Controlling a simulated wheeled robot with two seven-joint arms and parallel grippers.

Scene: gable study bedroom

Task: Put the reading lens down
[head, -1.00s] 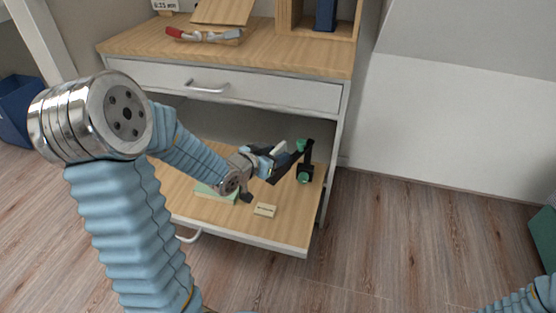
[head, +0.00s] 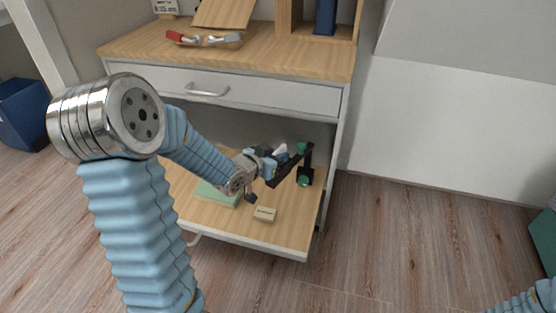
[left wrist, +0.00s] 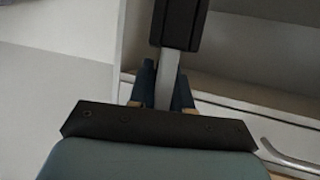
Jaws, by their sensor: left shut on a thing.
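My left gripper (head: 276,160) is low in front of the cabinet, over the right part of the pulled-out wooden shelf (head: 285,238). In the left wrist view its blue fingers (left wrist: 163,90) are shut on the light grey stem of a thing with a black block (left wrist: 180,22), which I take for the reading lens. In the head view a dark bar (head: 288,168) shows at the gripper; I cannot tell whether it touches the shelf. A black and green upright item (head: 306,172) stands just right of the gripper. My right gripper is out of view.
A green flat block (head: 217,194) and a small labelled tan block (head: 265,214) lie on the shelf. A closed drawer (head: 250,93) and the desk top (head: 290,58) are above. A blue bin (head: 22,112) stands at the left.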

